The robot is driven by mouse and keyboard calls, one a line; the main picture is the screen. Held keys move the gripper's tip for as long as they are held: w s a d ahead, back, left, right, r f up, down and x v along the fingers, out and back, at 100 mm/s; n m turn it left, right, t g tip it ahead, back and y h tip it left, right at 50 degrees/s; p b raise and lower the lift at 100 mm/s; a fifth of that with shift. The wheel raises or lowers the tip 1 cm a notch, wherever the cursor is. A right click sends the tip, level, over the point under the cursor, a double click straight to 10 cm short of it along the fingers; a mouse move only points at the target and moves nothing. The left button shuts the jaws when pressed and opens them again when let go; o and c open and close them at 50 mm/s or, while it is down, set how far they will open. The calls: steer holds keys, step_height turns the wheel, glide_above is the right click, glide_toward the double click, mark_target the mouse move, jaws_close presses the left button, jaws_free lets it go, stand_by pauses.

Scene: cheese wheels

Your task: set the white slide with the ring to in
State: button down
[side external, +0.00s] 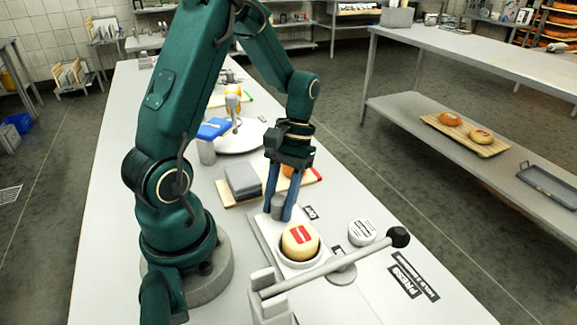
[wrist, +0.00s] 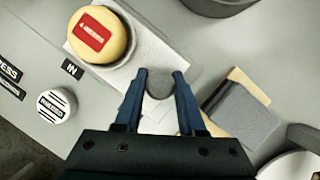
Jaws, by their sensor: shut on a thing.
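The white slide (side external: 265,228) lies flat on the bench, with a white ring (side external: 300,263) at its near end. A yellow cheese wheel (side external: 301,240) with a red label sits in the ring; it also shows in the wrist view (wrist: 98,35). A grey round knob (wrist: 159,82) stands on the slide behind the cheese. My gripper (side external: 284,215) points down with its blue fingers on either side of this knob, shut on it; it also shows in the wrist view (wrist: 161,76). An IN label (side external: 311,212) lies on the bench beside the slide.
A press lever (side external: 335,266) with a black ball (side external: 398,237) crosses just in front of the cheese. A white labelled tub (side external: 362,231) stands right of the slide. A wooden board with a grey block (side external: 242,181) lies behind. The bench's near right is mostly clear.

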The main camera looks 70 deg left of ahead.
mark_target(308, 247)
steer(key=d, duration=1.1)
steer(key=shift+d, duration=0.25)
steer(key=c, duration=0.5)
jaws_free()
steer(key=shift+v, duration=2.6)
